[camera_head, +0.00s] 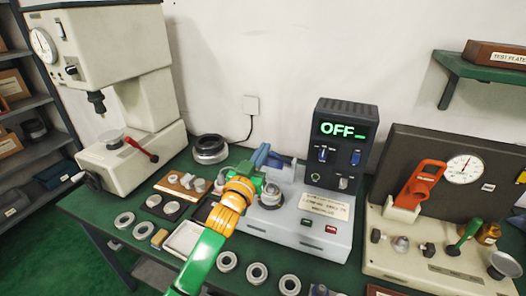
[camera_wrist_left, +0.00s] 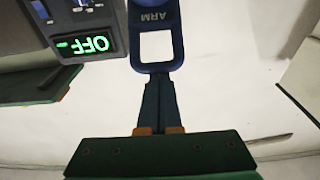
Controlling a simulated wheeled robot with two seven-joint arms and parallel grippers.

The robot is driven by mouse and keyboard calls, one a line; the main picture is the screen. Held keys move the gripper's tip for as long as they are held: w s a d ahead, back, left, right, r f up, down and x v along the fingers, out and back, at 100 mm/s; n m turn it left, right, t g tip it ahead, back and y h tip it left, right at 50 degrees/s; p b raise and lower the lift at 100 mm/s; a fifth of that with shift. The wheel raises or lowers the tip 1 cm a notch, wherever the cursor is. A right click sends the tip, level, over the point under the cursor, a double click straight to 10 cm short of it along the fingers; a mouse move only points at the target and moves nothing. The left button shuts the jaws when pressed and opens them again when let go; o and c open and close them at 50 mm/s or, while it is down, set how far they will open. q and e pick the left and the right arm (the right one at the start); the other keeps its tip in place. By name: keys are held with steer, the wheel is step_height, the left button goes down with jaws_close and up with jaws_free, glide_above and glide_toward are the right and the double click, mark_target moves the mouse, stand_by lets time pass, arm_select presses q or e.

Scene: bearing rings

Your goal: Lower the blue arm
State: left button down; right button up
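The blue arm (camera_head: 264,157) belongs to the pale machine with the dark display box, in the middle of the head view. In the left wrist view the blue arm (camera_wrist_left: 158,52) ends in a square loop marked ARM. My left gripper (camera_head: 262,172) is at the blue arm, partly covering it in the head view. In the left wrist view its two fingers (camera_wrist_left: 158,88) are together, with tips at the loop's near bar; nothing shows between them. Contact is hard to judge. My right gripper is not in view.
The display box (camera_head: 343,145) reads OFF. A white press (camera_head: 118,80) stands at left, and a gauge fixture with a red lever (camera_head: 422,184) at right. Several metal rings (camera_head: 257,272) lie on the green table. A black ring (camera_head: 210,148) sits behind, near the wall.

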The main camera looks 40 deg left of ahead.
arm_select(q)
steer(key=s+f+t+b, duration=0.3)
steer(key=f+b, duration=0.5)
steer(key=b, duration=0.4)
steer(key=s+d+f+t+y+b, duration=0.1)
steer(key=s+f+t+b, duration=0.1)
steer(key=f+b, duration=0.6)
steer(key=s+b, duration=0.1)
steer(key=b, duration=0.3)
steer(key=shift+d+f+t+b, duration=0.3)
steer(key=shift+f+t, duration=0.05)
steer(key=shift+t, duration=0.05)
steer(key=shift+f, duration=0.1)
steer(key=s+d+f, duration=0.1)
steer(key=s+d, duration=0.2)
steer(key=s, duration=1.1)
steer(key=shift+s+d, duration=0.2)
stand_by(0.7)
